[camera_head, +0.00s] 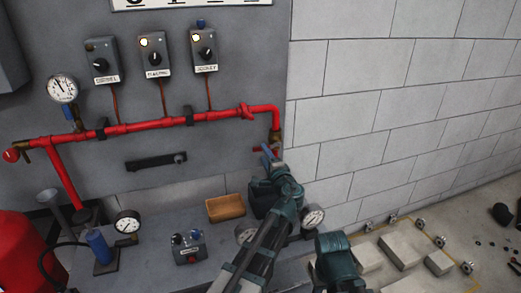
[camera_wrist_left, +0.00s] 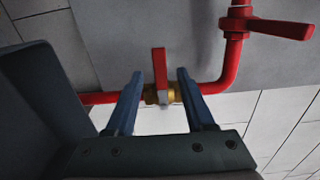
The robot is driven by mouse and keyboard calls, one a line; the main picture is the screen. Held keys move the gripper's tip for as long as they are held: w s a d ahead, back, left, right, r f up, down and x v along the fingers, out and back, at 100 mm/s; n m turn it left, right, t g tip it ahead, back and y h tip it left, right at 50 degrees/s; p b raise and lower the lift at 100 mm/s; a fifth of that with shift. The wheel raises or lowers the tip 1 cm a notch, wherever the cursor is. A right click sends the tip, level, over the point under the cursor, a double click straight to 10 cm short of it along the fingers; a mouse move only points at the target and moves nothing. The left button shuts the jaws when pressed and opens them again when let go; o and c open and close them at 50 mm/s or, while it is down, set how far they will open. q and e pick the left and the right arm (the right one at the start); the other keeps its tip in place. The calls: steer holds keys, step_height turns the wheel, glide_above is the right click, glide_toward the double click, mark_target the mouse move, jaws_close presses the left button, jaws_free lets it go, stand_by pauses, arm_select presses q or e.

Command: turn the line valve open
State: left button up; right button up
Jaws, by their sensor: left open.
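The line valve has a brass body (camera_wrist_left: 160,97) and a red lever (camera_wrist_left: 159,66), in the middle of the left wrist view. The lever stands across the red pipe. In the head view the brass body (camera_head: 276,137) sits on the pipe's downward leg, partly hidden by my left gripper (camera_head: 266,152). In the left wrist view my left gripper (camera_wrist_left: 159,74) is open, with one blue finger on each side of the lever. Gaps show between the lever and both fingers. My right gripper is not in view.
A second red handle (camera_wrist_left: 280,27) is on the same pipe, at upper right in the wrist view. Control boxes (camera_head: 154,55) and a gauge (camera_head: 62,88) are on the wall. A wooden tray (camera_head: 226,207) and a small switch box (camera_head: 188,248) stand on the ledge below.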

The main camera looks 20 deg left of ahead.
mark_target(260, 149)
arm_select(q)
steer(key=shift+x, duration=2.35)
jaws_close()
